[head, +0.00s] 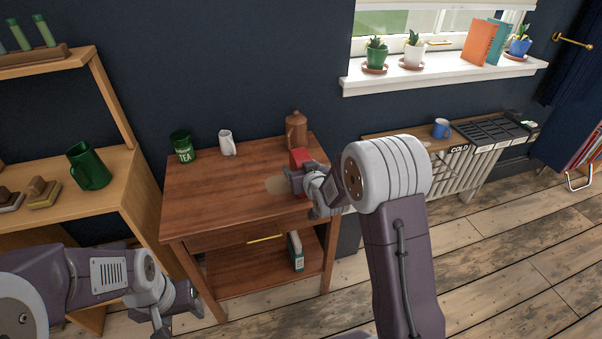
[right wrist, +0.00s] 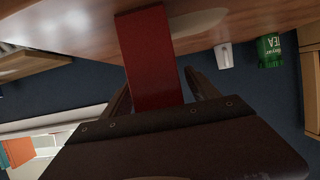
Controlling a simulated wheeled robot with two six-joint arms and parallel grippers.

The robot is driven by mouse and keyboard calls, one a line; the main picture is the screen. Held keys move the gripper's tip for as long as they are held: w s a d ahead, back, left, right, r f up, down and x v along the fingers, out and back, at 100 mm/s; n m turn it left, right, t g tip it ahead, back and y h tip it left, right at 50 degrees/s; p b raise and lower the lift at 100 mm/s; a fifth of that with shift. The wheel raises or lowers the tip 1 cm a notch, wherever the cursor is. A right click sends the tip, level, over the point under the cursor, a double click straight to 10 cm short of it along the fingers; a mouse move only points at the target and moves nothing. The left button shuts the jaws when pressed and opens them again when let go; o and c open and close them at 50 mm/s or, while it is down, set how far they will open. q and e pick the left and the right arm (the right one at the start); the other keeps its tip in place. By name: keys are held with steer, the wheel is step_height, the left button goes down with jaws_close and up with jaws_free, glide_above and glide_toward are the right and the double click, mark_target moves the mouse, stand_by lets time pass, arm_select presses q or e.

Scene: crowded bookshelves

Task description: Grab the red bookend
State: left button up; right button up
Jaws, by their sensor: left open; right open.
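The red bookend (head: 300,156) stands on the wooden side table (head: 215,190), near its right side and partly hidden by my right gripper. In the right wrist view the red bookend (right wrist: 146,55) is a red upright slab against the table top, which shows upside down there. My right gripper (head: 293,174) is open at the bookend. In the right wrist view its two fingers (right wrist: 160,88) lie on either side of the slab; I cannot tell whether they touch it. My left gripper (head: 178,312) is open and empty, low in front of the table's left side.
A brown coffee pot (head: 296,130) stands behind the bookend. The table's front left is clear.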

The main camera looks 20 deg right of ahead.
mark_target(304, 156)
jaws_close()
steer(key=shift+r, duration=0.65)
steer(key=r, duration=0.1)
steer(key=r+p, duration=0.1)
steer(key=r, duration=0.1)
steer(key=shift+s+d+r+p, duration=0.15)
steer(key=shift+d+r+p, duration=0.1)
steer(key=shift+r+p, duration=0.1)
steer(key=s+d+r+p, duration=0.3)
steer(key=s+d+r, duration=0.3)
steer(key=s+d, duration=0.1)
steer(key=shift+s+d+r, duration=0.15)
steer(key=shift+s+d, duration=0.1)
steer(key=shift+s, duration=0.4)
